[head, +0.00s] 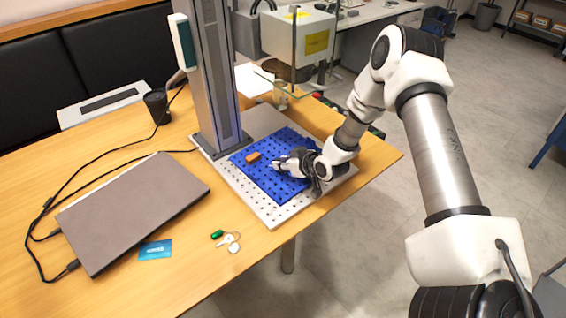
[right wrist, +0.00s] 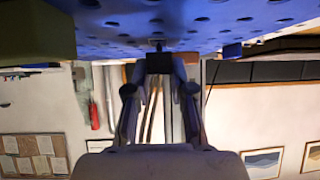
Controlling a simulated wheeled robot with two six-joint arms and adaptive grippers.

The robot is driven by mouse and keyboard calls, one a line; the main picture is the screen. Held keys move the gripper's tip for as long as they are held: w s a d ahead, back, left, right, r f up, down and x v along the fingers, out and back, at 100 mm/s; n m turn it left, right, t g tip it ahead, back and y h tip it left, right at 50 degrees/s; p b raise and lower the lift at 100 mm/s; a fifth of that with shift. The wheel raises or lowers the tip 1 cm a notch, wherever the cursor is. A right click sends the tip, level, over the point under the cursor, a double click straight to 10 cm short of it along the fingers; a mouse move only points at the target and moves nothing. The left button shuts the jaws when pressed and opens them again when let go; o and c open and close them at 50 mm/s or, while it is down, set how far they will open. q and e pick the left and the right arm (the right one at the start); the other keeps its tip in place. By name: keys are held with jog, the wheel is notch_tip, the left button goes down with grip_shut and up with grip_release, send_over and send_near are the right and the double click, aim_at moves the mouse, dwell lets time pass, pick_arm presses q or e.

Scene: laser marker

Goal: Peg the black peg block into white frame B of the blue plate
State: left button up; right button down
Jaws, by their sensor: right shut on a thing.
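The blue plate (head: 272,186), full of dark holes, lies on a light perforated base; it also fills the top of the upside-down right wrist view (right wrist: 110,22). My right gripper (head: 279,163) is low over the plate, right of the orange block. In the right wrist view my right gripper (right wrist: 158,68) is shut on a small dark block, the black peg block (right wrist: 158,60), close to the plate surface. I cannot tell if its pegs are in the holes. White frame B cannot be made out; the gripper covers part of the plate. My left gripper is not in view.
An orange block (head: 252,157) lies on the plate. The laser marker column (head: 214,85) stands behind it, on the perforated base (head: 262,211). A laptop (head: 133,210), a blue card (head: 155,250) and keys (head: 230,240) lie to the left on the wooden table.

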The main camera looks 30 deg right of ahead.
jog(key=shift+f+b, duration=0.4)
jog(key=shift+f, duration=0.2)
jog(key=c, duration=0.9)
grip_release()
jog(key=shift+r, duration=0.1)
jog(key=v, duration=1.2)
jog(key=shift+s, duration=0.1)
